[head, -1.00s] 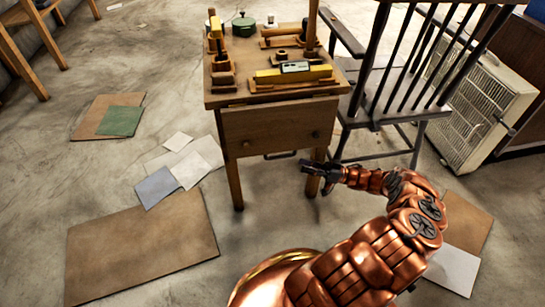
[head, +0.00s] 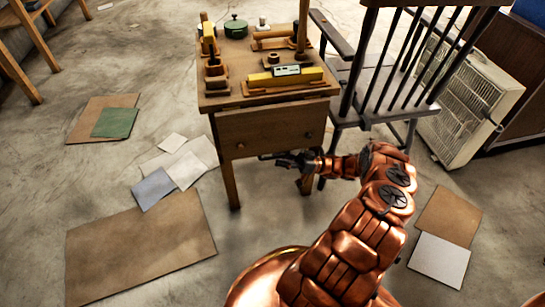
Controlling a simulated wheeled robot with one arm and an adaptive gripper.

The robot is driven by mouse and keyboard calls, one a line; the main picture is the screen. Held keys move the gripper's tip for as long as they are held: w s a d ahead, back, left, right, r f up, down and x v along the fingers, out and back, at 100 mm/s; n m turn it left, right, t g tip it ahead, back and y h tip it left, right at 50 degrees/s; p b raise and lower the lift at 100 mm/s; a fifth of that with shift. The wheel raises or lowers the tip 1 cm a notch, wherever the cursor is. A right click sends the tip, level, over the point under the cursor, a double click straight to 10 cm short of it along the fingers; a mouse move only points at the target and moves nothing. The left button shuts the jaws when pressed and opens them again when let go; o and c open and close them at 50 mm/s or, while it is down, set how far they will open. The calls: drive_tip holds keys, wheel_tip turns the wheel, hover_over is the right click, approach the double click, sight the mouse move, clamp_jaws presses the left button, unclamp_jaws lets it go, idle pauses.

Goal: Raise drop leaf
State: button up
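A small wooden table (head: 213,101) stands at the upper middle of the head view. Its drop leaf (head: 275,130) hangs down at the near side, with a small dark knob (head: 309,135) at its right. My gripper (head: 268,157) is at the leaf's lower edge, fingers pointing left. I cannot tell whether it touches the leaf. The fingers are small and dark here, so I cannot tell whether they are open or shut.
Tools and a yellow level (head: 286,76) lie on the tabletop. A dark spindle-back chair (head: 385,95) stands close at the right, with a beige heater-like unit (head: 468,105) beyond it. Cardboard (head: 140,245) and papers (head: 182,165) lie on the floor at left.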

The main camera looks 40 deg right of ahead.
sight(273, 156)
drive_tip(key=shift+b+x, duration=0.3)
drive_tip(key=shift+x, duration=1.25)
clamp_jaws()
